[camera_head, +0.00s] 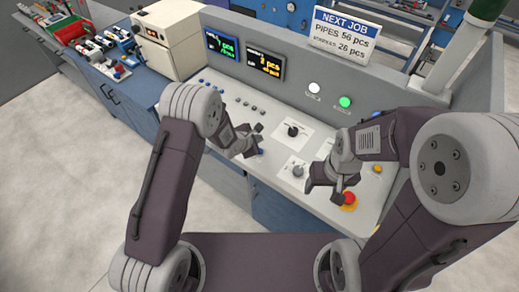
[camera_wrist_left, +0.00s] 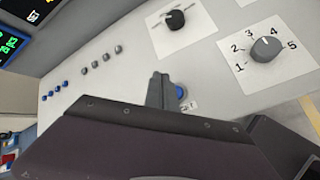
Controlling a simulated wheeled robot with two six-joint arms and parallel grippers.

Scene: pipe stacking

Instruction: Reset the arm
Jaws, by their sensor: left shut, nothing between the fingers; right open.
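My left gripper (camera_head: 252,141) is over the control panel (camera_head: 232,104), close to a blue button, in the head view. In the left wrist view its fingers (camera_wrist_left: 160,90) are shut with nothing between them, just left of the blue button (camera_wrist_left: 181,92). I cannot tell whether they touch it. My right gripper (camera_head: 338,192) is open and empty over the right part of the panel, near the red emergency button (camera_head: 349,201) on its yellow base.
Two dials show, a black knob (camera_wrist_left: 175,19) and a numbered grey knob (camera_wrist_left: 265,48). A white lamp (camera_head: 314,88) and a green lamp (camera_head: 345,101) stand on the back panel. A cream box (camera_head: 170,38) and tools are at the left. The floor (camera_head: 60,190) in front is clear.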

